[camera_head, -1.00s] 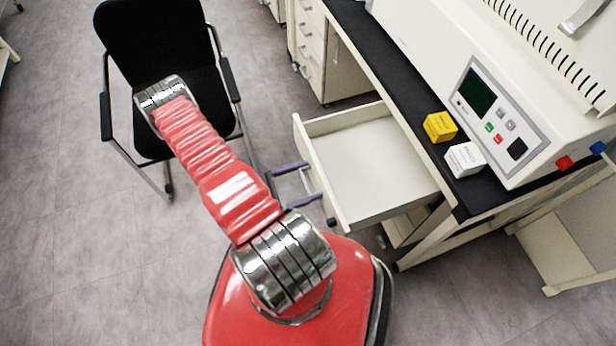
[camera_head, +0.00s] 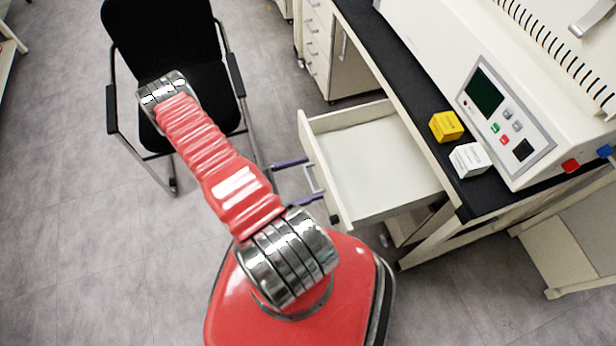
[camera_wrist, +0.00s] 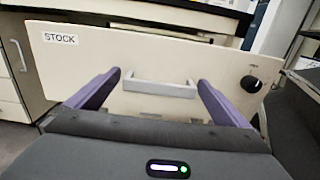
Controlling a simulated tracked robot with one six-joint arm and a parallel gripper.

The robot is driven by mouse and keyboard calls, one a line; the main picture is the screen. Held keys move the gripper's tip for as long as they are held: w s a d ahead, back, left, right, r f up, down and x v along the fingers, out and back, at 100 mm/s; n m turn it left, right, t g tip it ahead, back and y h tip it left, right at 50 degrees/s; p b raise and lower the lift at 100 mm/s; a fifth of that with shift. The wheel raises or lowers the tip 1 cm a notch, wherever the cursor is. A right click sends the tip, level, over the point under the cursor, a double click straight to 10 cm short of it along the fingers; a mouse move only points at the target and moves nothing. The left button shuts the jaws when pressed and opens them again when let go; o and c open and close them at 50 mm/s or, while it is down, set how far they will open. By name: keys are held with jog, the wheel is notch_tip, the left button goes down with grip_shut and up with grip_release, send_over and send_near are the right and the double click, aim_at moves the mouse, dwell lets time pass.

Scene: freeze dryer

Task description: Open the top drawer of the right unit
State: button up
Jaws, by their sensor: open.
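The top drawer of the right unit (camera_head: 375,175) stands pulled well out under the bench in the head view, and its inside looks empty. In the wrist view its cream front (camera_wrist: 210,65) carries a STOCK label, a grey bar handle (camera_wrist: 160,88) and a dark round knob. My gripper (camera_wrist: 155,90) is open, with its two purple fingers on either side of the handle and apart from it. The fingers (camera_head: 290,182) also show in front of the drawer in the head view, partly hidden by my arm.
A black chair (camera_head: 160,65) stands at the upper left, close to my arm. The black bench top (camera_head: 400,80) holds a yellow box (camera_head: 446,126), a white box (camera_head: 469,160) and the cream machine (camera_head: 505,110). Another drawer unit (camera_head: 330,50) is farther back. The floor at left is clear.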

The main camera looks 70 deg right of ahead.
jog(key=v, duration=1.3)
jog(key=shift+w+d, duration=0.1)
dwell(0.3)
